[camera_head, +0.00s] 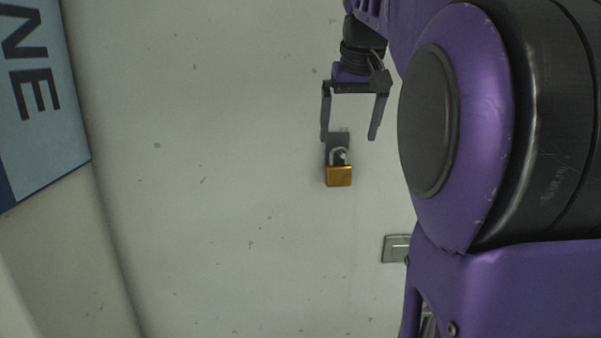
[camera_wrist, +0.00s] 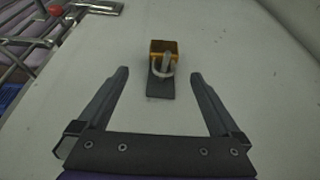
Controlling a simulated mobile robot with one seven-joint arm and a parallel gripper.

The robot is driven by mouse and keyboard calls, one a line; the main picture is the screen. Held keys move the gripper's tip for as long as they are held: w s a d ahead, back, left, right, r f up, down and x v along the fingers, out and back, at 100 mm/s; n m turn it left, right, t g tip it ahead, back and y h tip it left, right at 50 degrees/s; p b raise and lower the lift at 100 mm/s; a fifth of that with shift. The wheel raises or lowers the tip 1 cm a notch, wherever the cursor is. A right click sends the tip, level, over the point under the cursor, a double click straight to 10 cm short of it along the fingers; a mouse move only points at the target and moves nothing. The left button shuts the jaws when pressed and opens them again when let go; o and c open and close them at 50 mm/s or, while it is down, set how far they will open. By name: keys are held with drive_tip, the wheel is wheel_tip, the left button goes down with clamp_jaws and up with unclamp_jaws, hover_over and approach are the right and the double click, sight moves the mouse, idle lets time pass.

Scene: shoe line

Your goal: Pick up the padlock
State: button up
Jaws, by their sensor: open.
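The padlock (camera_head: 339,176) has a brass-coloured body and a pale shackle. It sits on a pale surface, with a dark grey plate or strap by its shackle end. In the wrist view the padlock (camera_wrist: 164,47) lies ahead of and between the finger lines, with the dark strip (camera_wrist: 160,87) reaching back toward my gripper. My gripper (camera_head: 348,138) is open and empty, its two dark fingers pointing toward the padlock. In the wrist view my gripper (camera_wrist: 158,72) has its fingers spread wide on either side of the strip. No contact with the padlock shows.
A small grey metal plate (camera_head: 396,248) is at the lower right, partly hidden by my arm. A blue sign with dark letters (camera_head: 38,100) is at the left. Metal rails (camera_wrist: 30,40) and a red object (camera_wrist: 55,8) show at the wrist view's upper left. The surface left of the padlock is clear.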

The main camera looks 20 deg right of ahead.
sight(338, 165)
drive_tip(key=x, duration=0.5)
drive_tip(key=shift+b, duration=0.3)
drive_tip(key=shift+w+a+x, duration=0.1)
drive_tip(key=shift+a+x, duration=0.1)
drive_tip(key=shift+x, duration=1.15)
drive_tip(key=shift+w+a+x, duration=0.1)
drive_tip(key=shift+a+x, duration=0.1)
drive_tip(key=shift+x, duration=1.1)
drive_tip(key=shift+r, duration=0.1)
clamp_jaws()
drive_tip(key=shift+r, duration=0.15)
